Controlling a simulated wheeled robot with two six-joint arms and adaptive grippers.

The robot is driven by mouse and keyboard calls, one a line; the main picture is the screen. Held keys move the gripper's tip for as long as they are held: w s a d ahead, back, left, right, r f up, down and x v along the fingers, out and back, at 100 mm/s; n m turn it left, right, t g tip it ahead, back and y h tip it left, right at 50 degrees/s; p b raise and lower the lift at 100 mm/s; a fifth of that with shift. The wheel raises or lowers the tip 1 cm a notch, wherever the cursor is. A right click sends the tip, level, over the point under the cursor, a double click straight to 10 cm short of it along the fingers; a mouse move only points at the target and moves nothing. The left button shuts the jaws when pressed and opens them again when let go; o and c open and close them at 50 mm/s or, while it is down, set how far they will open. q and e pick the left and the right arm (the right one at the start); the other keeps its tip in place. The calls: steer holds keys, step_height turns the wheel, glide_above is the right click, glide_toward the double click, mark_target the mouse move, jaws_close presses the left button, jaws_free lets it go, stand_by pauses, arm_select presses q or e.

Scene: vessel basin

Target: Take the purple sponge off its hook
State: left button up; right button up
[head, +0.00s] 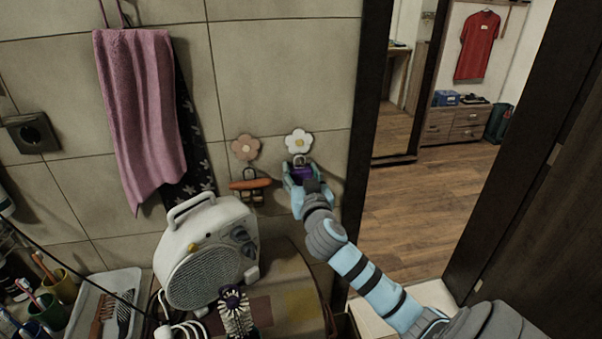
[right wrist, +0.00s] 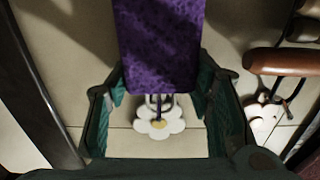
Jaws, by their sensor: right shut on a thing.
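The purple sponge (head: 303,172) is at the white flower hook (head: 298,141) on the tiled wall. My right gripper (head: 303,180) is shut on the sponge, just below the flower. In the right wrist view the purple sponge (right wrist: 158,45) fills the top middle, with a finger of my right gripper (right wrist: 160,88) at each side. The white flower hook (right wrist: 158,128) shows beyond the sponge's end, with a loop at it. I cannot tell whether the loop still bears on the hook. My left gripper is not in view.
A brush with an orange-brown handle (head: 250,184) hangs under the beige flower hook (head: 245,147), close to the left. A white fan heater (head: 207,255) stands below left. A pink towel (head: 142,110) hangs further left. The dark door frame (head: 360,130) is close on the right.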

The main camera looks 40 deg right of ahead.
mark_target(302, 174)
steer(key=shift+s, duration=0.15)
steer(key=shift+p+v, duration=0.35)
steer(key=shift+v, duration=1.1)
steer(key=shift+p+v, duration=0.4)
steer(key=shift+v, duration=2.35)
